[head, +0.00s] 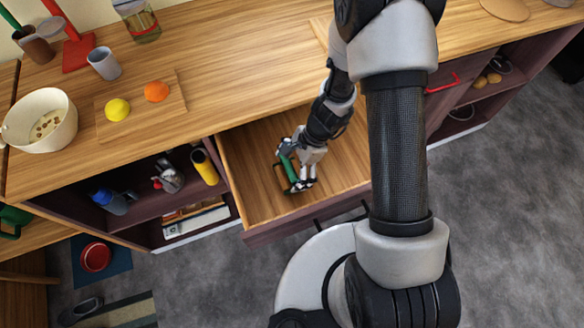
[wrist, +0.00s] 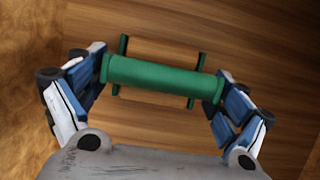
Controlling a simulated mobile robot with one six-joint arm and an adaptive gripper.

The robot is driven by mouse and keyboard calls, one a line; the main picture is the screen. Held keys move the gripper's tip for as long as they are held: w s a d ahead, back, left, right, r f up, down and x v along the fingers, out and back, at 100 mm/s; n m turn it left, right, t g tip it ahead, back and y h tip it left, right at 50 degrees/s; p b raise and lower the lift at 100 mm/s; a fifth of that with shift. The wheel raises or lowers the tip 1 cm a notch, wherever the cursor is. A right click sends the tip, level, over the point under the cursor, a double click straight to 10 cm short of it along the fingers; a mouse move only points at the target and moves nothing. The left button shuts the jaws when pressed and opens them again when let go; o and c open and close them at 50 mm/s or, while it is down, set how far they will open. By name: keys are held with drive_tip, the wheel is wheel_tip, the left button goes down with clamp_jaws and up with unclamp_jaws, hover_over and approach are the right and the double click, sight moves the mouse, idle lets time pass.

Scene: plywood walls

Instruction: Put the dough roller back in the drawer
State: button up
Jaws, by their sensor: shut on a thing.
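The dough roller has a green cylinder (wrist: 162,77) with thin dark green bars at its sides, seen in the wrist view. In the head view the dough roller (head: 289,168) is low inside the open drawer (head: 240,190), over its wooden floor. My gripper (wrist: 163,82) is shut on the dough roller, with one finger at each end of the green cylinder. My gripper also shows in the head view (head: 297,172), reaching down into the drawer. I cannot tell whether the roller touches the drawer floor. The drawer looks otherwise empty; my arm hides its right part.
The wooden counter above holds a cutting board (head: 110,128) with a lemon (head: 117,110) and an orange (head: 156,91), a cream pot (head: 58,140), a grey cup (head: 104,63) and a jar (head: 138,20). Grey floor lies in front.

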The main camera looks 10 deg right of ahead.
drive_tip(key=shift+s+f+b, duration=0.1)
drive_tip(key=shift+f+b, duration=0.25)
drive_tip(key=shift+f, duration=0.2)
drive_tip(key=c, duration=0.4)
drive_tip(key=o, duration=1.1)
drive_tip(key=shift+o, duration=0.2)
drive_tip(key=shift+r, duration=0.2)
